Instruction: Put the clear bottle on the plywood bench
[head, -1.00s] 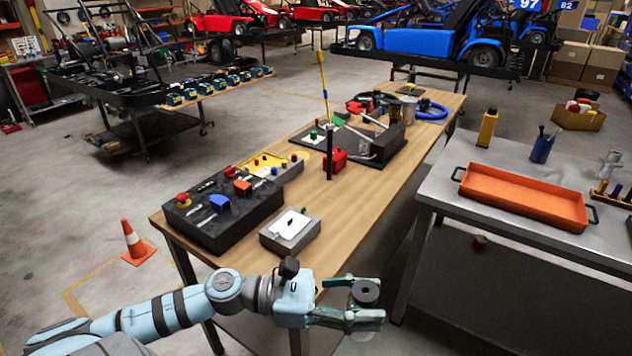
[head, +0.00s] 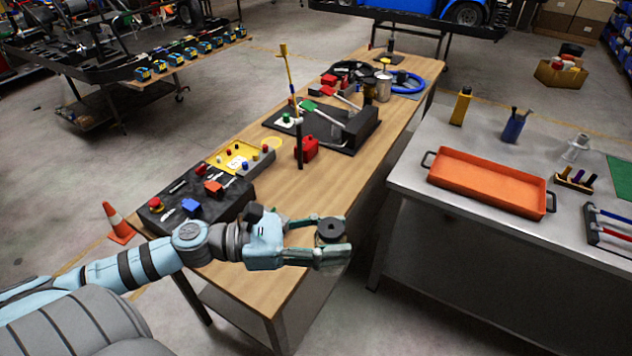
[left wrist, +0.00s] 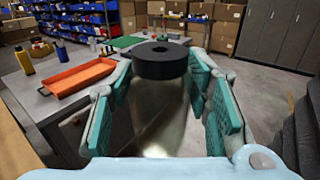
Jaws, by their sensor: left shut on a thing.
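The clear bottle with a black cap is in my left gripper (head: 334,240). In the left wrist view the bottle (left wrist: 158,115) stands upright between the two teal finger pads, its black cap on top. In the head view mainly the black cap of the bottle (head: 330,230) shows, between the fingertips. The plywood bench (head: 345,185) is the long wooden-topped table in the middle. The left gripper is in front of the bench's right near edge, and I cannot tell whether the bottle is over the top. My right gripper is not in view.
A grey metal table (head: 420,175) with an orange tray (head: 490,182) is at right. The bench's near right part looks clear.

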